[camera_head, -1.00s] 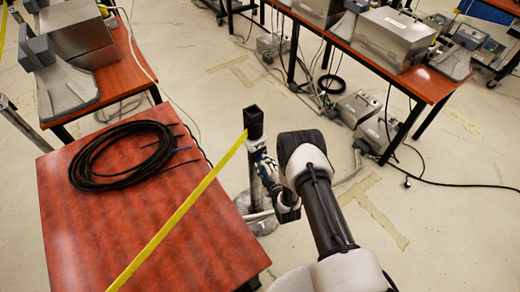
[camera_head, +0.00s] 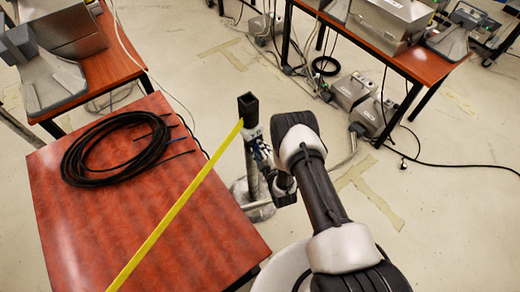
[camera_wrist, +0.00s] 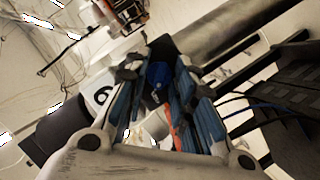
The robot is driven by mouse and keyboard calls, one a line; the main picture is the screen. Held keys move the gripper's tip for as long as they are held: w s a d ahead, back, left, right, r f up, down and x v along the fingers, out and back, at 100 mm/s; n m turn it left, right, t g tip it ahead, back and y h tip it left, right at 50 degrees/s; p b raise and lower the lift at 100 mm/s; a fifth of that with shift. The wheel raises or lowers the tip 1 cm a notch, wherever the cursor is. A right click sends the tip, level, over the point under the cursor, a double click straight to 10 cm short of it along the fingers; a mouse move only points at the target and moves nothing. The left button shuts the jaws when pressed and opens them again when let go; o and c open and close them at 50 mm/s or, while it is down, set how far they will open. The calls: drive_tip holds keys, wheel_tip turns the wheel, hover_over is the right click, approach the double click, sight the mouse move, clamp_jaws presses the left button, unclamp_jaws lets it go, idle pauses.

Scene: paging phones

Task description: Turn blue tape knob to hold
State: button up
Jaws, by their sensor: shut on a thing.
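A post with a black square top (camera_head: 248,106) stands just right of the red-brown table in the head view. A yellow tape (camera_head: 175,207) runs from near its top down across the table. The blue knob (camera_wrist: 157,74) shows between my fingers in the wrist view, partly covered by them. My gripper (camera_wrist: 160,88) is shut on the blue knob. In the head view, my gripper (camera_head: 264,157) is at the post's side, just below its top, and largely hidden by its small size and my arm. The knob's exact angle cannot be told.
The red-brown table (camera_head: 140,230) holds a coil of black cable (camera_head: 85,165). Another table (camera_head: 110,75) stands at the upper left. A bench (camera_head: 400,65) with metal boxes is at the upper right, with grey boxes (camera_head: 350,90) on the floor. Open floor lies right of my arm.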

drive_tip(key=shift+m, duration=0.3)
clamp_jaws()
drive_tip(key=shift+w+d+m+g+y+b, duration=0.15)
drive_tip(key=shift+m+g+y+b, duration=0.85)
drive_tip(key=shift+m, duration=0.95)
drive_tip(key=shift+w+d+m+g+y+b, duration=0.1)
drive_tip(key=shift+m+g+y+b, duration=0.35)
drive_tip(key=shift+m+y+b, duration=1.2)
drive_tip(key=shift+w+d+m+g+y+b, duration=0.15)
drive_tip(key=shift+m+g+y+b, duration=0.7)
drive_tip(key=shift+m, duration=1.35)
drive_tip(key=shift+r, duration=0.1)
drive_tip(key=o, duration=0.6)
unclamp_jaws()
drive_tip(key=shift+s+d, duration=0.1)
drive_tip(key=shift+s, duration=0.05)
